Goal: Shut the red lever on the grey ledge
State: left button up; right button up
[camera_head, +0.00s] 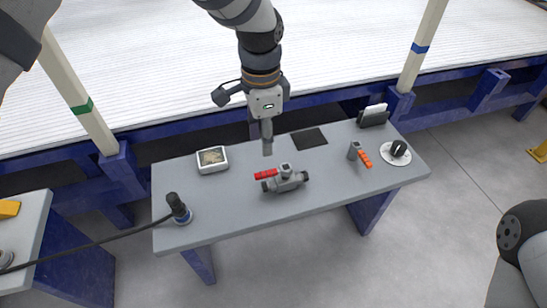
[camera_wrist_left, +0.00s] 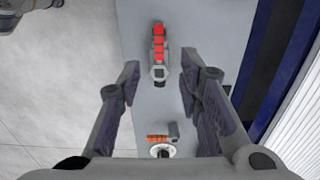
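The red lever (camera_head: 266,175) sits on a grey valve (camera_head: 288,181) in the middle of the grey ledge (camera_head: 235,210). It points left in the head view, roughly in line with the valve body. In the left wrist view the lever (camera_wrist_left: 159,41) points up, away from the valve's square top (camera_wrist_left: 159,73). My left gripper (camera_head: 267,149) points down above the ledge, just behind the valve in the head view. In the wrist view its fingers (camera_wrist_left: 160,72) are wide apart and nothing is between them in their grip. My right gripper is not in view.
On the ledge are a white framed box (camera_head: 212,159), a black plug with a cable (camera_head: 179,208), a black mat (camera_head: 309,138), an orange lever (camera_head: 364,158), a black knob on a white disc (camera_head: 398,148) and a black card holder (camera_head: 373,117). The ledge's front strip is clear.

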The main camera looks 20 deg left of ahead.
aim_at(264, 173)
pick_arm(q)
notch_tip(264, 173, down, 10)
jog(key=shift+s+f+b, duration=0.15)
jog(key=shift+f+b, duration=0.05)
jog(key=shift+b, duration=0.35)
grip_shut()
